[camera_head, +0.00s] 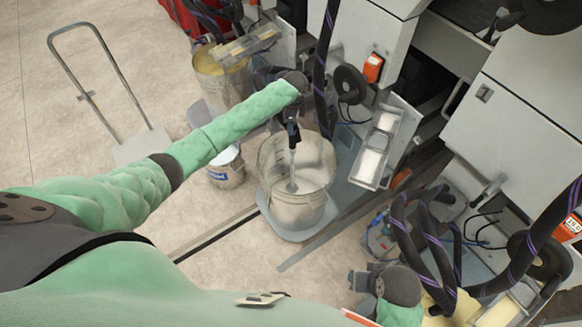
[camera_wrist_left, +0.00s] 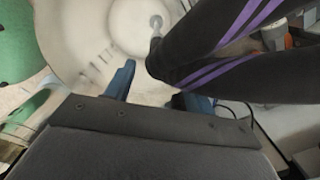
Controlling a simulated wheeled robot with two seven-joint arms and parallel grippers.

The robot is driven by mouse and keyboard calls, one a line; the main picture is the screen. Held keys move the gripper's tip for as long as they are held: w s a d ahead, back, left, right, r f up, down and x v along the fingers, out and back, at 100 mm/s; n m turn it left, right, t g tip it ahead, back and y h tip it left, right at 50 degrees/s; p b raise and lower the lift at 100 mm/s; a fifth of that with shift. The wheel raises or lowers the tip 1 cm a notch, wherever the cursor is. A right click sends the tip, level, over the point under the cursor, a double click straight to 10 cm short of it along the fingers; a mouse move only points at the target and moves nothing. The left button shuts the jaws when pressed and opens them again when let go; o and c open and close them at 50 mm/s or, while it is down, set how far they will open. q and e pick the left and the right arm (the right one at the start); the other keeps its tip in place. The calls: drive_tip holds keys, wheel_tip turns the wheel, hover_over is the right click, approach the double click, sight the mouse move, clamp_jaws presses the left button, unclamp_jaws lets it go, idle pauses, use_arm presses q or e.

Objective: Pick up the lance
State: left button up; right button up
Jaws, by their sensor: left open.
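The lance (camera_head: 292,165) is a thin grey rod standing in a clear-walled bucket (camera_head: 298,205), its foot in the pale contents. In the left wrist view the lance (camera_wrist_left: 156,32) shows beyond the fingers, partly hidden by a black hose with purple stripes (camera_wrist_left: 215,40). My left gripper (camera_head: 290,128) is above the bucket at the lance's upper end. Its blue fingers (camera_wrist_left: 158,86) are apart, and the hose passes across the right finger. I cannot tell whether the lance's top lies between them. My right gripper (camera_head: 361,281) is low at the right, small and partly hidden.
A small bucket (camera_head: 226,172) and a larger bucket with yellow contents (camera_head: 222,80) stand left of the lance's bucket. A trolley (camera_head: 140,148) stands further left. Grey machine cabinets (camera_head: 520,130) and looping hoses (camera_head: 430,240) crowd the right.

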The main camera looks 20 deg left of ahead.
use_arm(q)
drive_tip(key=shift+w+a+f+m, duration=0.2)
drive_tip(key=shift+f+m, duration=0.15)
drive_tip(key=shift+m, duration=0.25)
drive_tip(key=shift+s+d+r+m+h, duration=0.1)
drive_tip(key=shift+d+m+h, duration=0.05)
drive_tip(key=shift+m, duration=0.4)
drive_tip(key=shift+s+d+r+m+h, duration=0.1)
drive_tip(key=shift+m+h, duration=0.05)
drive_tip(key=shift+m, duration=0.4)
drive_tip(key=shift+w+f+m, duration=0.1)
drive_tip(key=shift+f+m, duration=0.05)
drive_tip(key=shift+m, duration=0.65)
drive_tip(key=shift+f, duration=1.35)
wheel_tip(320, 180, down, 5)
drive_tip(key=shift+p, duration=0.7)
clamp_jaws()
use_arm(e)
drive_tip(key=shift+d+r, duration=0.75)
drive_tip(key=shift+r, duration=0.35)
